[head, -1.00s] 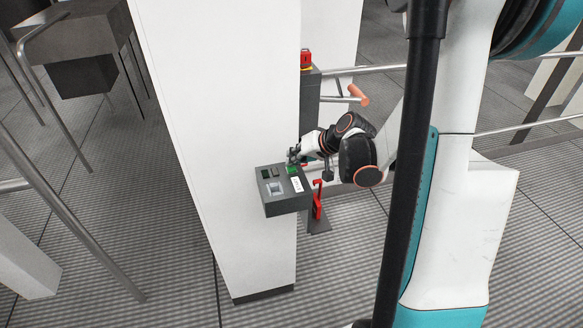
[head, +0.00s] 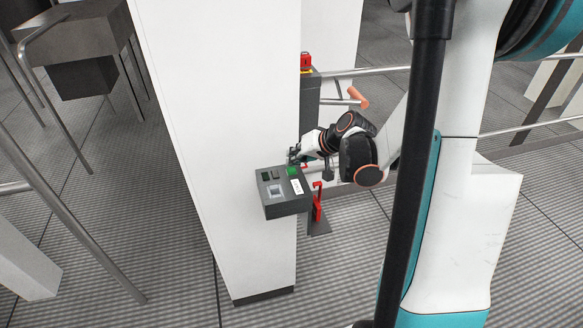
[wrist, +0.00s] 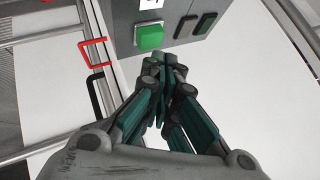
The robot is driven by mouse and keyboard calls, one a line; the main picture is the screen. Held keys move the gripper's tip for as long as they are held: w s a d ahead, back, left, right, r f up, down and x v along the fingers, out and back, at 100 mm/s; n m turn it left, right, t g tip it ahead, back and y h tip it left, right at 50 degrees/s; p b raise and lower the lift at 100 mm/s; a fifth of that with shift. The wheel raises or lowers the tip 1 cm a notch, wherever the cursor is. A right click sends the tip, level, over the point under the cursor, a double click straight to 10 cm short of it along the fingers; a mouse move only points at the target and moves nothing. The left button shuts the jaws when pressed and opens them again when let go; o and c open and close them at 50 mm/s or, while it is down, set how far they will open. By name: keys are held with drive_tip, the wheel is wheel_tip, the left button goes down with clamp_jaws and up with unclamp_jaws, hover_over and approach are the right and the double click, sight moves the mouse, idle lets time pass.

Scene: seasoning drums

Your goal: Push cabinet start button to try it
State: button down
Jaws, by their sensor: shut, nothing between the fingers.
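The grey control box (head: 287,205) is mounted on the white cabinet column (head: 225,150). The green start button (wrist: 149,37) sits on its face, and it also shows in the head view (head: 293,171). In the wrist view my gripper (wrist: 163,62) is shut and empty, its fingertips just below and slightly right of the green button. In the head view my gripper (head: 293,155) is at the back edge of the box, close to the button. I cannot tell whether the fingertips touch the button.
Two dark switches (wrist: 195,25) sit beside the green button. A red handle (wrist: 92,53) and a red lever (head: 317,200) stand close to the box. A post with a red top (head: 306,60) and metal rails (head: 365,70) lie behind. The column fills the space left of the arm.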

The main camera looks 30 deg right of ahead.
sight(294, 168)
drive_tip(key=shift+r, duration=0.25)
drive_tip(key=shift+r+p, duration=1.75)
drive_tip(key=shift+r, duration=0.7)
